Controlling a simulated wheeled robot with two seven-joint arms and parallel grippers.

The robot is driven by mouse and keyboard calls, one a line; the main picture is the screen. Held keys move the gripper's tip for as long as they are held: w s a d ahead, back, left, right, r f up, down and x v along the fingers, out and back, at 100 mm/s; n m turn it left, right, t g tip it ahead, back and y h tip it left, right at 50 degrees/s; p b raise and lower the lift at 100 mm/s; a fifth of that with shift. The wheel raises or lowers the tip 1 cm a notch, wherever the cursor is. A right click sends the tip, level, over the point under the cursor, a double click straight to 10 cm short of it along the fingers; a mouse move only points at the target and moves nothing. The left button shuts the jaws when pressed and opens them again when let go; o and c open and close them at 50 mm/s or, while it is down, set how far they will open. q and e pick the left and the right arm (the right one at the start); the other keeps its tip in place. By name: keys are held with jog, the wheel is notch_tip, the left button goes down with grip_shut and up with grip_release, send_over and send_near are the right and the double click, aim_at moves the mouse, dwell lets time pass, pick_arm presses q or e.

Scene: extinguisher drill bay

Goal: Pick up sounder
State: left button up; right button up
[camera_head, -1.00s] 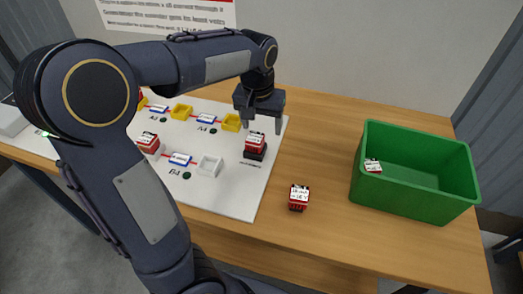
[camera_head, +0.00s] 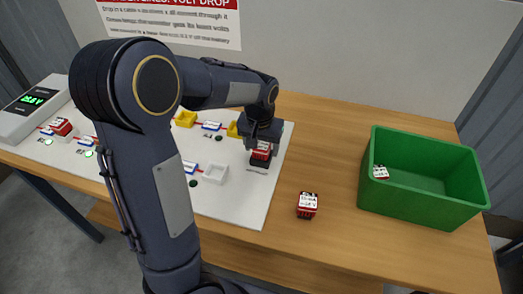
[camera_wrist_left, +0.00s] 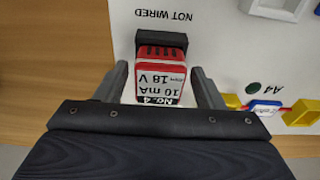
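A small red sounder (camera_head: 261,150) with a white label sits at a black holder on the white board's right edge. In the left wrist view the sounder (camera_wrist_left: 160,84) reads "No. 4, 10 mA, 18 V". The black holder (camera_wrist_left: 172,39) is beside the words "NOT WIRED". My left gripper (camera_wrist_left: 160,88) is open, one finger on each side of the sounder, with gaps showing between fingers and sounder. In the head view my left gripper (camera_head: 262,143) is low over it and partly hides it. My right gripper is not in view.
Another red block (camera_head: 307,205) stands on the wooden table (camera_head: 320,160). A meter (camera_head: 35,106) and another red block (camera_head: 61,126) are at the left. My left arm hides part of the white board (camera_head: 235,205).

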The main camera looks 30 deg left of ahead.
pick_arm(q)
jog(key=c, duration=0.9)
jog(key=shift+c, duration=0.2)
